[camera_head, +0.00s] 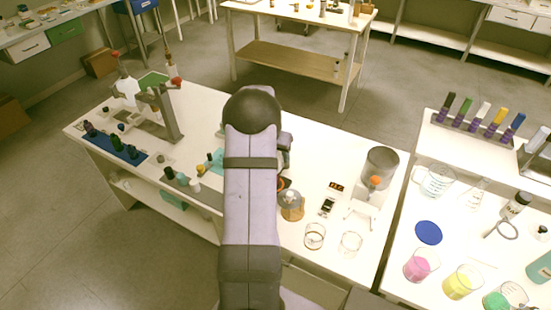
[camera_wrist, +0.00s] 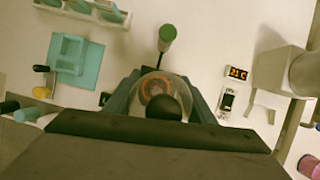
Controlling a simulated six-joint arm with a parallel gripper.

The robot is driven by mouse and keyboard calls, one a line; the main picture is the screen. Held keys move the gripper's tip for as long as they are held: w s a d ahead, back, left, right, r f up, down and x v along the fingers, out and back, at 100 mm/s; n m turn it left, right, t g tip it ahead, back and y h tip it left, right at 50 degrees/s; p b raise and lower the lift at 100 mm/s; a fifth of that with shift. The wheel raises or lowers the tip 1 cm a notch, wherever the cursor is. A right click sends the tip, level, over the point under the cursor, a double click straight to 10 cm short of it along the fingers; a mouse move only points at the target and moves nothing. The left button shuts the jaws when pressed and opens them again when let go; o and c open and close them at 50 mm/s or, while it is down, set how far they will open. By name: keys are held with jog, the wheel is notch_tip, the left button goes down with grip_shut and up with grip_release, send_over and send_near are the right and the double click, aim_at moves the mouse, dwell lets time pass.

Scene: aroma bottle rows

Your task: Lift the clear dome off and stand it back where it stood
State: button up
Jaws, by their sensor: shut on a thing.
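The clear dome (camera_wrist: 178,88) is between my gripper's two dark fingers (camera_wrist: 160,98) in the wrist view, with its round black knob toward the camera. My gripper is shut on it. A brownish-orange round shape (camera_wrist: 154,87) shows through the clear wall. In the head view a clear, amber-tinted rounded thing (camera_head: 292,208), which looks like the dome, shows just right of my arm. My arm hides most of the gripper there. I cannot tell whether the dome's rim touches the table.
A small orange-lit display (camera_wrist: 238,73) and a dark-screened device (camera_wrist: 228,101) lie to the right. A green-topped item (camera_wrist: 167,33) is beyond the dome, and a teal holder (camera_wrist: 69,55) is to the left.

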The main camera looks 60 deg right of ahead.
jog(key=shift+r, duration=0.2)
jog(key=shift+r+p, duration=0.45)
jog(key=shift+p, duration=0.4)
jog(key=shift+f, duration=0.1)
jog(key=s+d+f+m+g+b, duration=0.25)
jog(key=s+d+m+b, duration=0.35)
jog(key=s+d+b, duration=0.55)
jog(key=shift+s+a+f+p, duration=0.2)
jog(key=shift+a+f+p, duration=0.05)
jog(key=shift+f, duration=1.45)
jog(key=shift+s+a+f+p, duration=0.2)
jog(key=shift+a+f, duration=0.1)
jog(key=shift+f, duration=1.45)
jog(key=shift+s+a+f+p, duration=0.15)
jog(key=shift+a+f+p, duration=0.1)
jog(key=shift+f, duration=1.45)
jog(key=shift+f, duration=0.1)
jog(key=o, duration=0.9)
